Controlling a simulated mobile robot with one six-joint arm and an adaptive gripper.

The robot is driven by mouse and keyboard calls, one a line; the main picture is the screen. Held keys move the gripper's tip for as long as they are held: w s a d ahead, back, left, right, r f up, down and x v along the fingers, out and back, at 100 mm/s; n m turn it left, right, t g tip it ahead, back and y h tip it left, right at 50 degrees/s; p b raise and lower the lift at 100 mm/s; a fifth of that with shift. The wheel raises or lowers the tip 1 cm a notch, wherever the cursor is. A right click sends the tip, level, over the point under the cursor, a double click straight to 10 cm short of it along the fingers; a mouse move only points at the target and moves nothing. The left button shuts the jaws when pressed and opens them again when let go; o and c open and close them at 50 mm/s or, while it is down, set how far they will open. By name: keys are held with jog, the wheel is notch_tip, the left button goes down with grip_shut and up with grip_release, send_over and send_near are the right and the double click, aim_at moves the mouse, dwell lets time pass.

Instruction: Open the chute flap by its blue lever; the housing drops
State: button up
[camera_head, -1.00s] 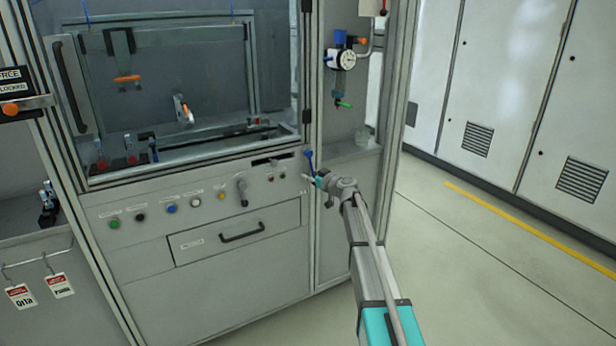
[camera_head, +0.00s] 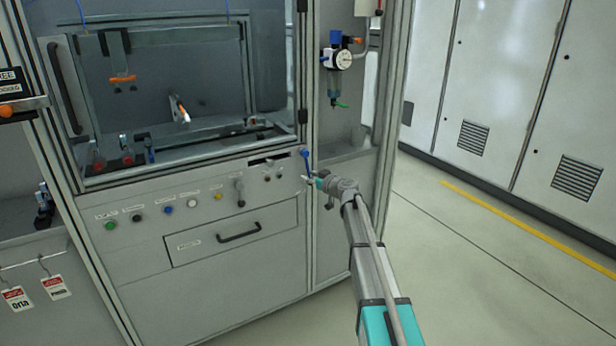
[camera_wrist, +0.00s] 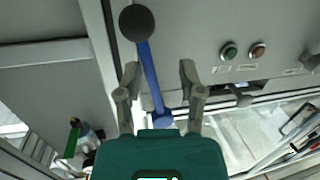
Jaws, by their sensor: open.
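The blue lever (camera_head: 306,158) is on the right end of the machine's front panel. In the wrist view the blue lever (camera_wrist: 150,72) is a straight bar with a dark round knob at its upper end. My gripper (camera_head: 306,180) is at the lever in the head view. In the wrist view my gripper (camera_wrist: 160,74) is open, with one finger on each side of the lever's bar and visible gaps to it. The knob is beyond the fingertips. I cannot make out the chute flap or the housing with certainty.
The grey panel has a dark slot (camera_head: 268,160), several buttons and a drawer handle (camera_head: 239,233) left of my gripper. An upright frame post (camera_head: 379,180) stands right of the lever. A pressure gauge (camera_head: 344,60) hangs above. The floor to the right is clear.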

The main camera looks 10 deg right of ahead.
jog(key=p+v, duration=0.1)
jog(key=v, duration=1.2)
jog(key=shift+s+r+p, duration=0.15)
jog(key=shift+s+p, duration=0.2)
dwell(1.3)
jog(key=shift+d, duration=0.1)
jog(key=c, duration=0.3)
jog(key=shift+s+a, duration=0.2)
jog(key=shift+a, duration=0.05)
jog(key=shift+c, duration=1.1)
jog(key=s+a+f+g, duration=0.1)
jog(key=s+a, duration=0.1)
jog(key=s+a+f+g, duration=0.3)
jog(key=s+a+f, duration=0.1)
jog(key=a, duration=0.1)
jog(key=shift+s+f, duration=0.15)
jog(key=shift+s, duration=0.25)
grip_shut()
jog(key=s+f+m+g+h, duration=0.3)
jog(key=s+f+g+h, duration=0.1)
jog(key=s, duration=0.9)
jog(key=s+a+f+m+g+h, duration=0.1)
jog(key=s+f+m+g+h, duration=0.3)
jog(key=s, duration=0.9)
notch_tip(320, 180, down, 3)
jog(key=shift+f+g+h, duration=0.2)
jog(key=shift+g+h, duration=0.1)
jog(key=shift+g, duration=0.9)
